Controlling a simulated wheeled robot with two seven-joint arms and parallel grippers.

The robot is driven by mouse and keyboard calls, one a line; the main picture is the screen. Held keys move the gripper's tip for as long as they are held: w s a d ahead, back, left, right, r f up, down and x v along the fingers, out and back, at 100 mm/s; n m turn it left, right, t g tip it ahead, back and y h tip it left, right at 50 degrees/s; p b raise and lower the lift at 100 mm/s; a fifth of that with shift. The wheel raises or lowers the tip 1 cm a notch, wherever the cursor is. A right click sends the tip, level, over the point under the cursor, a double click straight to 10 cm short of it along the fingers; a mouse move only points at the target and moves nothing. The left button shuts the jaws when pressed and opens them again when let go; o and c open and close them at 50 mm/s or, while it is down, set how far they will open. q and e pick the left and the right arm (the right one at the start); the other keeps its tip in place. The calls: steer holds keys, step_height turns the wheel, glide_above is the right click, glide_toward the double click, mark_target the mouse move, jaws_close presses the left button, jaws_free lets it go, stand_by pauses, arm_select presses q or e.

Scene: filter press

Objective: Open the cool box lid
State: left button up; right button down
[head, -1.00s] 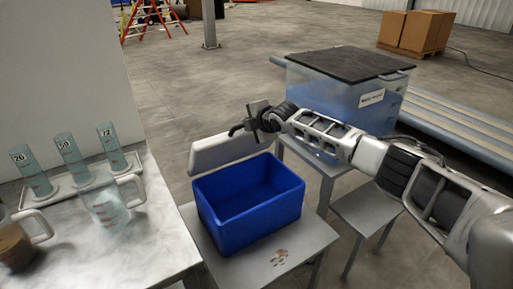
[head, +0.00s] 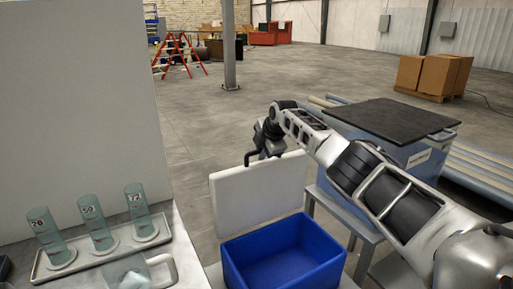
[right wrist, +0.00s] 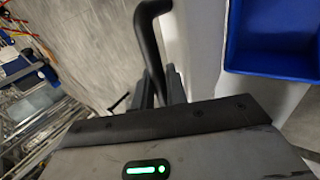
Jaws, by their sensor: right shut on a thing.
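The cool box is a blue, open-topped box (head: 270,240) low in the head view, with its inside visible and empty. Its white lid (head: 258,195) stands raised at the far edge of the box, roughly upright. My right gripper (head: 266,152) is at the lid's upper edge, shut on a dark bar handle (head: 248,158). In the right wrist view the black handle (right wrist: 150,35) runs down to the fingers (right wrist: 165,88), beside the pale lid (right wrist: 200,40) and blue box (right wrist: 275,38). My left gripper is not in view.
Several graduated cylinders (head: 97,235) stand in a tray on the left table, near a clear jug (head: 128,275). A white panel (head: 80,110) rises behind them. A large tank with a black cover (head: 390,120) stands to the right. Open floor lies beyond the lid.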

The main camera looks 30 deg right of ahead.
steer(key=shift+f, duration=0.1)
steer(key=c, duration=1.5)
jaws_free()
steer(key=shift+s+r, duration=0.35)
steer(key=shift+r, duration=0.25)
steer(key=v, duration=1.4)
steer(key=shift+s+r+b, duration=0.2)
steer(key=shift+r+b, duration=0.15)
steer(key=shift+b, duration=0.1)
steer(key=shift+a, duration=0.1)
